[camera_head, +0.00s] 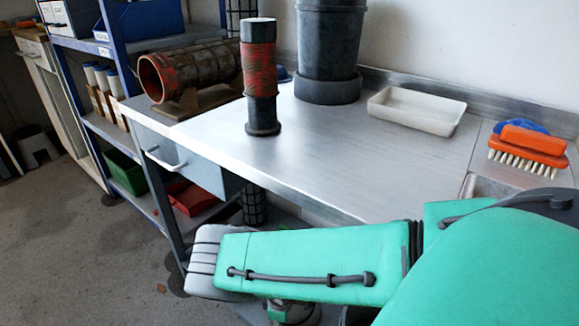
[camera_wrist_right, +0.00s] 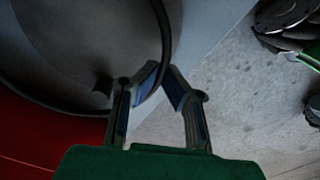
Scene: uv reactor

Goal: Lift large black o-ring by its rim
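The large black o-ring (camera_wrist_right: 167,45) shows in the right wrist view as a thin dark arc on the left; much of it runs out of the picture. My right gripper (camera_wrist_right: 160,70) has its fingertips close together at the ring's right side, with the rim between them, one finger on each side. It looks shut on the rim. I cannot tell whether the ring is clear of what lies under it. The head view shows my green right arm reaching below the bench front; its gripper and the o-ring are hidden there. My left gripper is not in view.
The metal bench (camera_head: 330,165) carries a red-black cylinder (camera_head: 260,75), a rusty pipe (camera_head: 190,72), a dark container (camera_head: 330,45), a white tray (camera_head: 416,110) and an orange brush (camera_head: 528,147). A red surface (camera_wrist_right: 40,145) and dark parts (camera_wrist_right: 285,15) flank my right gripper.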

